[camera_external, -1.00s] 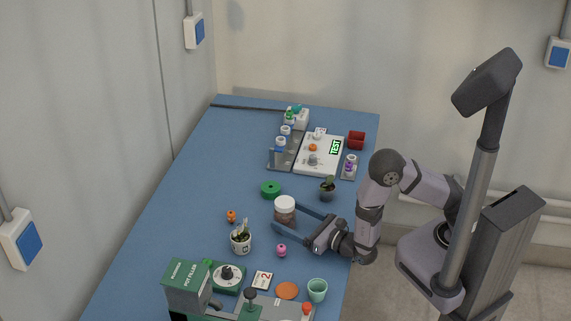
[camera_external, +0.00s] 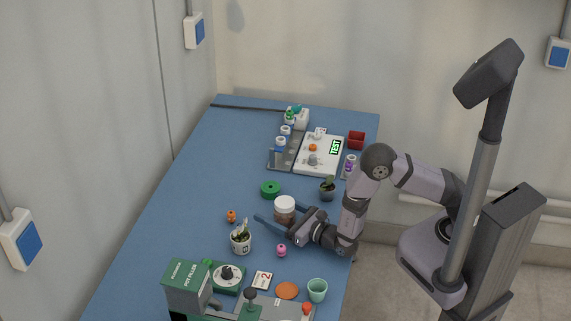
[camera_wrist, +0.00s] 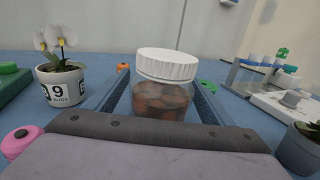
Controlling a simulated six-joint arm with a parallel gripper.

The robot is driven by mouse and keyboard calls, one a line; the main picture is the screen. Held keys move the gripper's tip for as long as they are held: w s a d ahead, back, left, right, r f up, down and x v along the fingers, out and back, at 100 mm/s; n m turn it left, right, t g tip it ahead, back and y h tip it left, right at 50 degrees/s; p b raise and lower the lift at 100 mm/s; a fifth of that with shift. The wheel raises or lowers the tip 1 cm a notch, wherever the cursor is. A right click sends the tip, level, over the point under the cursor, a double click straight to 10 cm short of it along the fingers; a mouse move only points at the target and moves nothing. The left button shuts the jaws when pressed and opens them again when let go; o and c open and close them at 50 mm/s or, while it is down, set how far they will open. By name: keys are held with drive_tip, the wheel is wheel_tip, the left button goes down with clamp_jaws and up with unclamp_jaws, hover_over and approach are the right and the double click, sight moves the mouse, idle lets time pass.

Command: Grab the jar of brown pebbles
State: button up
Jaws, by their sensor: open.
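The jar of brown pebbles (camera_external: 285,214) stands upright on the blue table, clear with a white ribbed lid. In the wrist view the jar (camera_wrist: 161,98) is at the centre, between the two blue fingers. My gripper (camera_external: 274,217) is open and low over the table, with one finger on each side of the jar. In the wrist view my gripper (camera_wrist: 164,85) shows its dark palm edge in front of the jar, hiding its base. I cannot tell whether either finger touches the glass.
A white orchid pot (camera_wrist: 62,84) stands left of the jar, with a pink object (camera_wrist: 20,141) nearer. A dark plant pot (camera_external: 327,190) is beyond the gripper. A green ring (camera_external: 270,189) and an orange item (camera_external: 231,216) lie nearby. The table's left part is clear.

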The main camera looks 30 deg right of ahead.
drive_tip(key=c, duration=1.4)
drive_tip(key=shift+r, duration=0.1)
drive_tip(key=shift+c, duration=0.4)
drive_tip(key=shift+r, duration=0.15)
